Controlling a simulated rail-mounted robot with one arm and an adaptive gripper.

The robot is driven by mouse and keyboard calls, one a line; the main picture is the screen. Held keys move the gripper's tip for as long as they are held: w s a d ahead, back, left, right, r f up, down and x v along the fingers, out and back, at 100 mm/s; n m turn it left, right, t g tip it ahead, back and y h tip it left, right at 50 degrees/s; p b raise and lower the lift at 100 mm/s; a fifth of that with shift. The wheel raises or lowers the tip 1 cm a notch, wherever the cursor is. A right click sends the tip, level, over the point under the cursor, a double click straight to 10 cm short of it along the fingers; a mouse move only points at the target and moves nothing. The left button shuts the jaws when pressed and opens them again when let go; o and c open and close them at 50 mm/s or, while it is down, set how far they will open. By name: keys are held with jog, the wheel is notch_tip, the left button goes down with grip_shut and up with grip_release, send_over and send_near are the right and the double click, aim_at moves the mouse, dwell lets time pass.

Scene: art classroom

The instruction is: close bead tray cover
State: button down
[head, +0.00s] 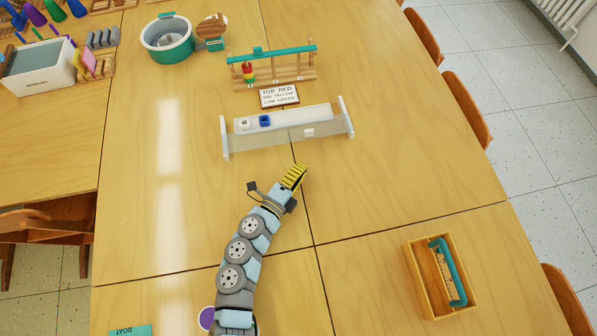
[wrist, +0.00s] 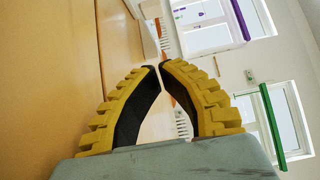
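The bead tray (head: 283,117) is a long white tray between two upright end plates, in the middle of the table in the head view. A white piece and a blue piece (head: 265,120) sit in its left half. A translucent cover (head: 270,139) with a small white knob (head: 308,132) appears along its front side; how far it covers the tray is unclear. My gripper (head: 299,168) is just in front of the tray, apart from it. In the wrist view its yellow ribbed fingers (wrist: 161,66) come together at the tips, with nothing seen held.
Behind the tray stand a sign (head: 279,96), a wooden rack (head: 273,70) with coloured beads, and a teal-and-white round bowl (head: 168,40). A wooden box (head: 422,282) with a teal handle lies at the front right. The table is clear left and right of the tray.

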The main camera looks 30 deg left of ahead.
aim_at(303, 124)
jog(key=w, duration=0.7)
jog(key=shift+w+b, duration=0.35)
jog(key=shift+w+a, duration=0.5)
jog(key=shift+a, duration=0.05)
jog(key=shift+w+a, duration=0.3)
jog(key=shift+w, duration=0.1)
jog(key=w+a+b, duration=0.1)
jog(key=w, duration=0.1)
jog(key=w+a+b, duration=0.1)
jog(key=w+a, duration=0.1)
jog(key=w+a+b, duration=0.1)
jog(key=w, duration=0.1)
jog(key=shift+w+a, duration=0.1)
jog(key=shift+a, duration=0.3)
jog(key=shift+f, duration=0.1)
jog(key=shift+a, duration=0.1)
